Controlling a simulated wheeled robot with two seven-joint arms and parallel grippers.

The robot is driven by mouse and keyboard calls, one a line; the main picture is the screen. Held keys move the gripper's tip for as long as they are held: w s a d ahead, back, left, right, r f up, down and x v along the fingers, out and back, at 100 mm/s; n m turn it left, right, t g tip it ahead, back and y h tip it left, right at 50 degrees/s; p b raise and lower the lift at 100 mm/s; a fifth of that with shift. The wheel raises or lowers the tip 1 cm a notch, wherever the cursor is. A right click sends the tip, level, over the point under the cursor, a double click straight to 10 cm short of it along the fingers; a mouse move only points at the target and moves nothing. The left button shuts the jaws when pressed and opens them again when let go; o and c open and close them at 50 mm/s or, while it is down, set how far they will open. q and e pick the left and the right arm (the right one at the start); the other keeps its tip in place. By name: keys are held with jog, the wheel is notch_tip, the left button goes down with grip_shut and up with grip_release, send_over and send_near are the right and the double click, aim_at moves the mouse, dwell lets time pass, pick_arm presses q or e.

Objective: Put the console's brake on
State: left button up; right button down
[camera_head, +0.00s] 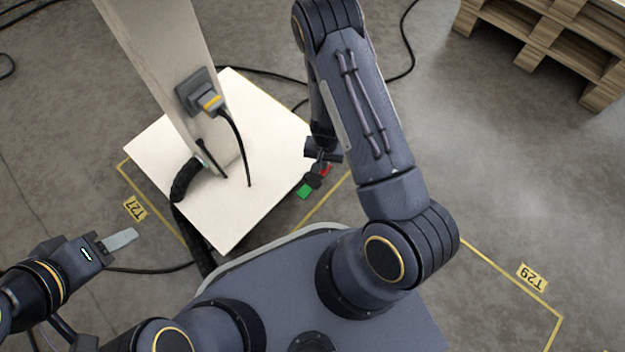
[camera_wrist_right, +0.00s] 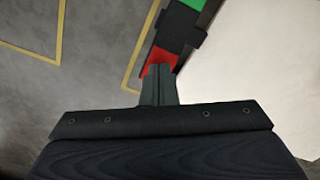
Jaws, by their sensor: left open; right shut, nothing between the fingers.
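The console has a pale column (camera_head: 165,75) standing on a white square base plate (camera_head: 225,215). At the plate's right edge is a small dark pedal with a green end (camera_head: 304,191) and a red end (camera_head: 326,170). In the right wrist view, the red part (camera_wrist_right: 160,57) is near and the green part (camera_wrist_right: 187,6) is beyond a black middle. My right gripper (camera_wrist_right: 158,75) is shut and empty. Its tip overlaps the red part in that view; I cannot tell whether it touches. My left gripper (camera_head: 122,239) is open and empty, left of the plate.
A socket with a yellow-marked plug (camera_head: 207,101) is on the column, its black cable hanging to the plate. Black cables run over the grey floor. Yellow floor lines carry labels T27 (camera_head: 134,208) and T29 (camera_head: 532,277). A wooden pallet (camera_head: 560,45) lies at the upper right.

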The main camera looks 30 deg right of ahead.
jog(key=shift+f+b, duration=0.75)
jog(key=shift+f, duration=0.5)
dwell(0.3)
jog(key=shift+r, duration=0.1)
notch_tip(320, 180, up, 7)
jog(key=p, duration=0.6)
dwell(0.6)
